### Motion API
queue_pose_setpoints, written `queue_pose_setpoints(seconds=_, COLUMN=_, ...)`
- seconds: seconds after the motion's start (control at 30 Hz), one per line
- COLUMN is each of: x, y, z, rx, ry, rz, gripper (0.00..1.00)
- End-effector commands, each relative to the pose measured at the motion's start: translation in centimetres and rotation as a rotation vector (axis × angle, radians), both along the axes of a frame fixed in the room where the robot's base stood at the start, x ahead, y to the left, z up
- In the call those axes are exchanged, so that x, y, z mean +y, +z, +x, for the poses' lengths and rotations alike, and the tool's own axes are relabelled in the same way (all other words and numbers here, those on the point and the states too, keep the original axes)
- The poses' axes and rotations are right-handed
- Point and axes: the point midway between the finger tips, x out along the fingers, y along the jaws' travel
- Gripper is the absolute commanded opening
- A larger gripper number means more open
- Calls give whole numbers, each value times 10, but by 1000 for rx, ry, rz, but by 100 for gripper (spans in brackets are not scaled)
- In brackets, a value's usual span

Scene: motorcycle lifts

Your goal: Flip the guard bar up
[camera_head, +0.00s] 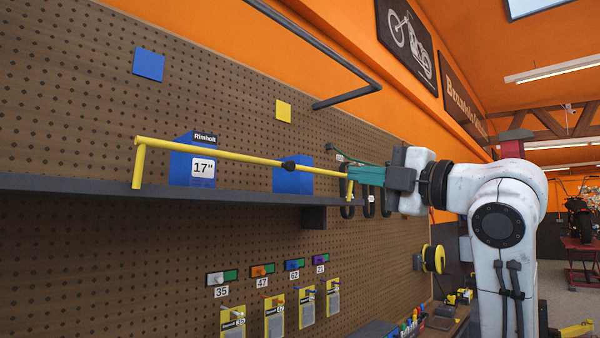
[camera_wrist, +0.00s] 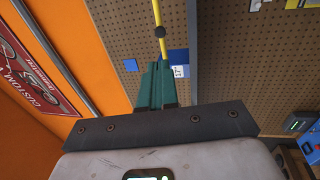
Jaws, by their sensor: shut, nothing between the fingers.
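The yellow guard bar (camera_head: 220,152) runs lengthwise above the dark shelf's front edge, with a short leg down at its left end and another near my gripper. A black round piece (camera_head: 289,166) sits near its middle. My gripper (camera_head: 352,174), with green fingers, is shut and empty at the bar's right end. In the wrist view the bar (camera_wrist: 158,14) stretches away beyond my gripper (camera_wrist: 157,68), in line with the fingers. I cannot tell whether the fingers touch the bar. The fingers hide part of its right end.
The shelf (camera_head: 80,187) holds blue boxes (camera_head: 292,180) behind the bar. Black loops (camera_head: 369,200) hang just below my gripper. Tagged hooks (camera_head: 222,279) line the board below.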

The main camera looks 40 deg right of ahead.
Motion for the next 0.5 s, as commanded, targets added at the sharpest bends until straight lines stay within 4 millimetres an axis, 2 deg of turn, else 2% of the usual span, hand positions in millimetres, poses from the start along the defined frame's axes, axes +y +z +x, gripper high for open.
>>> queue_pose_setpoints(seconds=0.17, x=2, y=6, z=23, rx=4, ry=4, rz=3, gripper=0)
queue_pose_setpoints(seconds=0.5, x=3, y=20, z=88, rx=4, ry=2, rz=7, gripper=0)
